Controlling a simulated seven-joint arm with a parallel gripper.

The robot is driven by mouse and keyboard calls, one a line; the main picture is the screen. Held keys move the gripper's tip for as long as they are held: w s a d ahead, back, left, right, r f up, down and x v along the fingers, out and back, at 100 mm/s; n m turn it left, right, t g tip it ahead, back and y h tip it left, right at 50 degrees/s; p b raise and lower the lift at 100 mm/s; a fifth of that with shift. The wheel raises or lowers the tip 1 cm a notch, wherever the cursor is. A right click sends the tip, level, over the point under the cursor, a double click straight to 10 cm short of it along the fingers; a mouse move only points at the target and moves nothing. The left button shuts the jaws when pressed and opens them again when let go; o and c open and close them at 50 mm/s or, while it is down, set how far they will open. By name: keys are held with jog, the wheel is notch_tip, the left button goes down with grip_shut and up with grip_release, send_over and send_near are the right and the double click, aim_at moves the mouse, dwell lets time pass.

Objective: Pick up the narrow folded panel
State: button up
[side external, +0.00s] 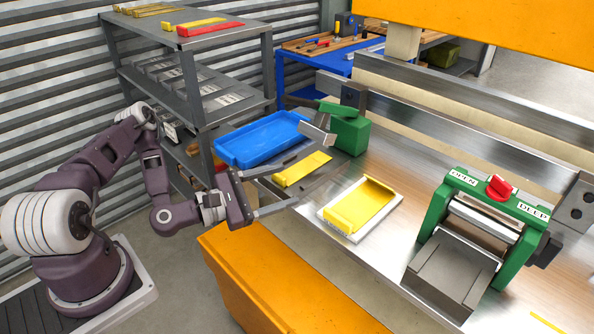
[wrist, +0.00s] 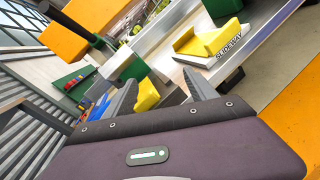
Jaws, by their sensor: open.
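A narrow yellow panel (side external: 302,169) lies near the left end of the metal bench, beside the green block. It also shows in the wrist view (wrist: 147,96), in line with the space between my fingers. Its folds are hard to make out. My gripper (side external: 306,167) is open and empty, its two grey fingers spread on either side of the panel in the side view. I cannot tell how high they are above it. A wider yellow panel (side external: 360,205) with raised edges rests on a white block (side external: 334,220) to the right; it also shows in the wrist view (wrist: 208,42).
A green block (side external: 350,136) stands behind the narrow panel, close to one finger. A blue tray (side external: 262,139) is to its left. A green roller machine (side external: 482,226) stands on the right of the bench. An orange cabinet (side external: 260,285) is below the bench front.

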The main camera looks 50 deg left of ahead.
aim_at(289, 176)
jog(key=a+n+y, duration=0.1)
jog(key=n, duration=0.1)
jog(key=a+n+y, duration=0.1)
jog(key=n+y, duration=0.1)
jog(key=n, duration=0.1)
jog(key=a+f+n+t+y, duration=0.1)
jog(key=n, duration=0.2)
jog(key=shift+s+a+y, duration=0.4)
jog(key=shift+w+n, duration=0.2)
jog(key=shift+n, duration=0.1)
jog(key=w, duration=0.7)
jog(key=c, duration=1.4)
